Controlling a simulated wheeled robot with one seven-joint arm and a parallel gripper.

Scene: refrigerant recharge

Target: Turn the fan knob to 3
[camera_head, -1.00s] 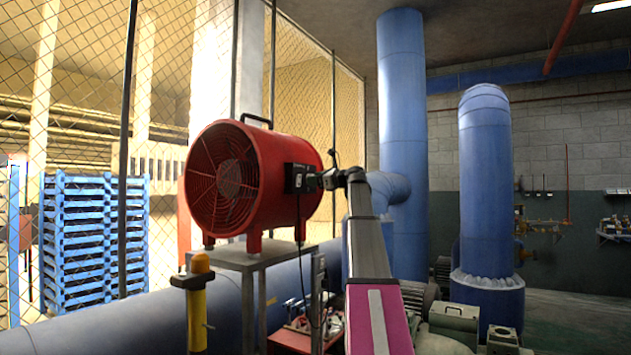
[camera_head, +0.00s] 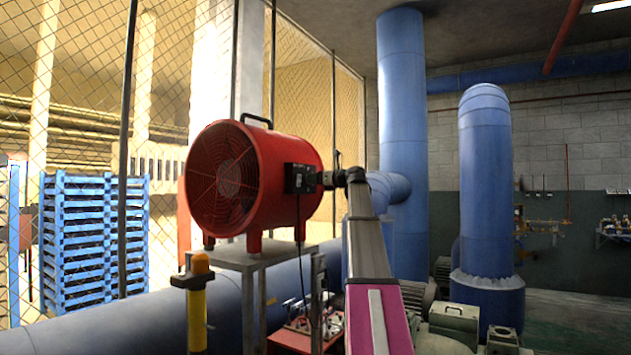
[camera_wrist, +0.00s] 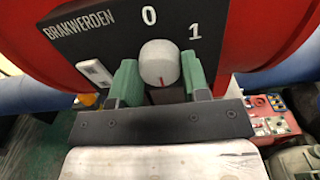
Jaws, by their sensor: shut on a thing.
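The red drum fan (camera_head: 235,180) stands on a metal stand, with a dark control box (camera_head: 298,178) on its right side. My gripper (camera_head: 325,179) reaches that box from the right. In the wrist view, the round pale fan knob (camera_wrist: 158,62) sits on the dark panel (camera_wrist: 105,42). The green fingers of my gripper (camera_wrist: 160,82) are on either side of the knob, shut on it. A red mark on the knob's face points down in the picture. The labels "0" and "1" show above and right of the knob; no "3" is visible.
A white rocker switch (camera_wrist: 95,73) sits left of the knob, close to the left finger. A black cable (camera_head: 298,220) hangs from the control box. A yellow post (camera_head: 197,300) stands in front of the stand (camera_head: 245,258). Blue pipes (camera_head: 403,120) rise behind my arm.

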